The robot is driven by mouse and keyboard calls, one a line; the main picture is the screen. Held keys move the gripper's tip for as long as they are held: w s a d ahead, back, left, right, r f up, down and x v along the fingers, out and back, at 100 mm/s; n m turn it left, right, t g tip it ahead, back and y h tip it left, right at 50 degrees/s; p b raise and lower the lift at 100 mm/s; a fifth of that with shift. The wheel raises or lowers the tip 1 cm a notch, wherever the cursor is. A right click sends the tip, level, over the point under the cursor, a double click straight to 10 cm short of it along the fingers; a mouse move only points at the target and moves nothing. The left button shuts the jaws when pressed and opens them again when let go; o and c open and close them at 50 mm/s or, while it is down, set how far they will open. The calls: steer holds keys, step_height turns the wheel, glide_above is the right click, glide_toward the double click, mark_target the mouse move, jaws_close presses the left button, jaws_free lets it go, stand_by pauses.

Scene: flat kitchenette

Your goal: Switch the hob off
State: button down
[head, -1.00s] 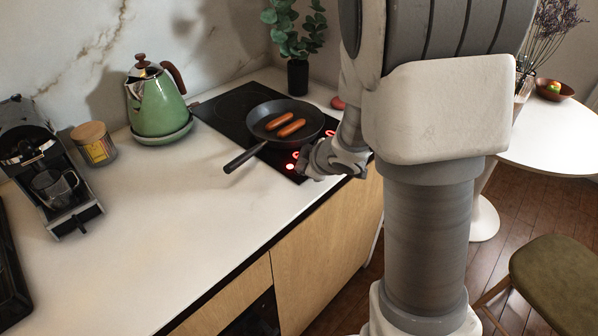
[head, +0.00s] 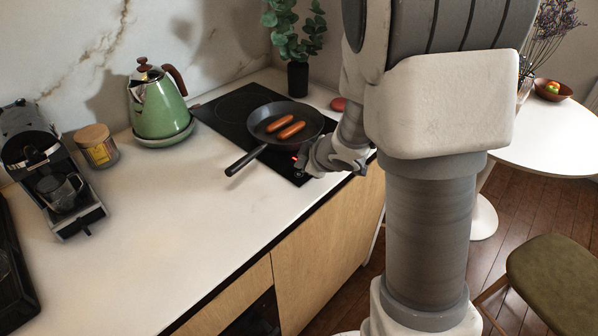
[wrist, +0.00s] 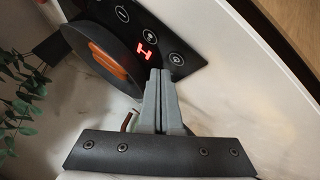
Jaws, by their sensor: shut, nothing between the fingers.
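In the wrist view the hob's control strip (wrist: 188,48) shows several round touch keys and a lit red "H" sign (wrist: 147,50). My gripper (wrist: 160,72) is shut and empty. Its tips are just beside the power-marked key (wrist: 176,59); I cannot tell whether they touch the glass. In the head view my gripper (head: 305,158) is at the hob's front edge and hides part of the controls.
The pan's handle (head: 246,160) sticks out over the counter, left of my gripper. A green kettle (head: 158,105) stands left of the hob, and a plant (head: 298,78) stands behind it. The counter's front left (head: 180,230) is clear.

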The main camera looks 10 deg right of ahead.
step_height(320, 180, up, 6)
steer(key=p, duration=0.5)
steer(key=shift+f, duration=0.15)
steer(key=s+d+r+m+h, duration=0.45)
steer(key=s+r+m, duration=0.25)
steer(key=r, duration=0.5)
steer(key=s+a+r+m+g+y, duration=0.1)
steer(key=s+a+m, duration=0.1)
steer(key=s, duration=0.7)
steer(key=s+a+r+m+g+y, duration=0.1)
steer(key=s+a+r+m+g, duration=0.1)
steer(key=s, duration=0.8)
steer(key=shift+s+a+r+m, duration=0.15)
steer(key=shift+a+r+m, duration=0.15)
steer(key=shift+a+m, duration=0.25)
